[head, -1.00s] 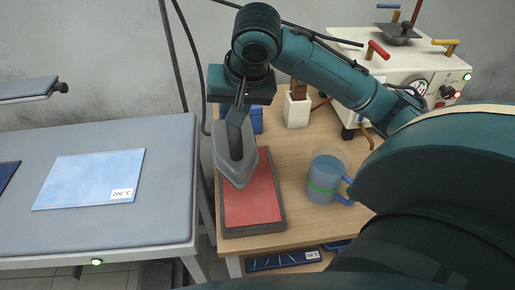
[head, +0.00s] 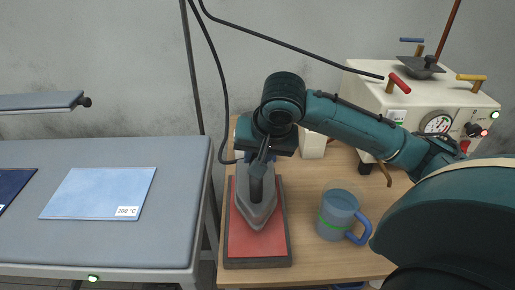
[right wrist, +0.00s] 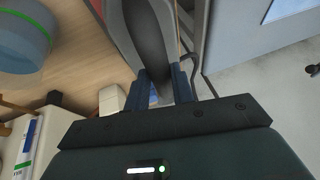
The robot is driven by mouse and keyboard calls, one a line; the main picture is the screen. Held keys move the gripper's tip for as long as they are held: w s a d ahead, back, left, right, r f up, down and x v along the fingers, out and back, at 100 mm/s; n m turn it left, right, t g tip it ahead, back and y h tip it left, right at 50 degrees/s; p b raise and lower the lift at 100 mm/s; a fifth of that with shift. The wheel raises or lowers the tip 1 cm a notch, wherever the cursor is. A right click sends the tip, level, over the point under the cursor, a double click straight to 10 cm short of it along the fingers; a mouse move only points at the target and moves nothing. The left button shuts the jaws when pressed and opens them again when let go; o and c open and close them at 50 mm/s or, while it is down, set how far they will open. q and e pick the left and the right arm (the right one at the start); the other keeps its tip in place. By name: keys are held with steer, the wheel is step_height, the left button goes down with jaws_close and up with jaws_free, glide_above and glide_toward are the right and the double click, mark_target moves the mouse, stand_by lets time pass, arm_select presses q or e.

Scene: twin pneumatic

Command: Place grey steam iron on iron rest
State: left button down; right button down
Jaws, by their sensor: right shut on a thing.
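The grey steam iron (head: 258,207) is over the red pad of the iron rest (head: 241,240), its tip toward the front of the table. My right gripper (head: 262,160) is shut on the iron's handle from behind; the iron and the fingers also show in the right wrist view (right wrist: 155,40), with the gripper (right wrist: 163,85) around the handle. The iron looks level and within the rest's outline. I cannot tell whether its sole touches the pad. My left gripper is not in view.
A measuring jug (head: 338,214) with a blue handle stands right of the rest. A steam station (head: 425,95) with coloured handles is at the back right. A padded ironing table (head: 105,245) with a light blue cloth (head: 95,195) is on the left. A black hose hangs behind the iron.

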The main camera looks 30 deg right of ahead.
steer(key=shift+f+b, duration=0.3)
steer(key=shift+f, duration=1.35)
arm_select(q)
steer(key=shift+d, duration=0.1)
arm_select(e)
steer(key=shift+w, duration=0.1)
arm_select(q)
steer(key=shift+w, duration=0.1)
arm_select(e)
steer(key=c, duration=1.6)
jaws_free()
steer(key=shift+f, duration=0.35)
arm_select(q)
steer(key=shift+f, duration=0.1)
arm_select(e)
steer(key=o, duration=0.4)
steer(key=shift+r, duration=0.15)
arm_select(q)
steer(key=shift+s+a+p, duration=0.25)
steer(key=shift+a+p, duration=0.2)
steer(key=shift+p, duration=0.7)
arm_select(e)
steer(key=v, duration=1.2)
